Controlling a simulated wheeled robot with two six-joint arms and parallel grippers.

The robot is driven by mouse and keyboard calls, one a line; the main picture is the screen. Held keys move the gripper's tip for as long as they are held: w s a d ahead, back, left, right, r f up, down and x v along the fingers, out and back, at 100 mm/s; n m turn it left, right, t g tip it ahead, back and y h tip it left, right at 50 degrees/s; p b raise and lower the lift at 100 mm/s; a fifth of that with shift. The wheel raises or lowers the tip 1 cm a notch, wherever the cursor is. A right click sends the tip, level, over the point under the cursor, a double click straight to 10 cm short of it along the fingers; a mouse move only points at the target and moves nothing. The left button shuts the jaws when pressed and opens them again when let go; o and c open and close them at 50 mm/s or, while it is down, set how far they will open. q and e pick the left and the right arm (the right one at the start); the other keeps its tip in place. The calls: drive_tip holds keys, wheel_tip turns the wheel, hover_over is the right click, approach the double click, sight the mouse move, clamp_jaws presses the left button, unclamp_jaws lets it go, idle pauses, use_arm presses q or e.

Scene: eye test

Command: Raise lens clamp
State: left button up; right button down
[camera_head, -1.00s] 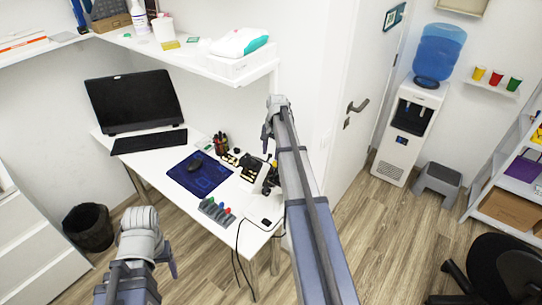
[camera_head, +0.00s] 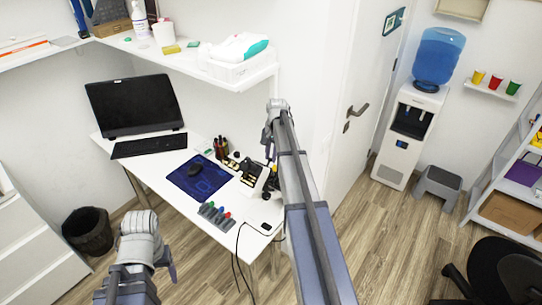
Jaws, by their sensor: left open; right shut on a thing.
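A small black and cream eye-test device (camera_head: 252,172) stands near the right end of the white desk (camera_head: 205,187), and the lens clamp is too small to make out clearly on it. My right arm reaches over the desk's right end. Its gripper (camera_head: 271,178) is low beside the device, dark against it and partly covered by my own arm. It is shut on a small part there, which appears to be the lens clamp. My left gripper (camera_head: 169,262) is open and empty, in front of the desk and well away from the device.
A dark blue mat (camera_head: 205,183) with a mouse, a pen cup (camera_head: 221,147), a keyboard (camera_head: 150,145) and a monitor (camera_head: 133,103) are to the left. A grey rack (camera_head: 216,216) with coloured tops stands at the front edge. A shelf (camera_head: 190,66) hangs above.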

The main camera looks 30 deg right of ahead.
idle(0.8)
drive_tip(key=a+r+p, duration=0.1)
drive_tip(key=s+a+r+p, duration=0.1)
drive_tip(key=r+p, duration=0.1)
drive_tip(key=a+r+p, duration=0.1)
drive_tip(key=shift+s+a+r, duration=0.15)
drive_tip(key=shift+s+a, duration=0.15)
drive_tip(key=shift+a, duration=0.1)
drive_tip(key=shift+w+f, duration=0.1)
drive_tip(key=shift+f, duration=0.1)
drive_tip(key=c, duration=0.8)
unclamp_jaws()
drive_tip(key=shift+r, duration=0.1)
drive_tip(key=shift+o, duration=0.2)
drive_tip(key=shift+r, duration=0.1)
wheel_tip(320, 180, up, 8)
drive_tip(key=p, duration=0.7)
drive_tip(key=shift+s+d+f+p, duration=0.25)
drive_tip(key=shift+s+p, duration=0.15)
drive_tip(key=shift+s, duration=0.05)
drive_tip(key=shift+f, duration=0.1)
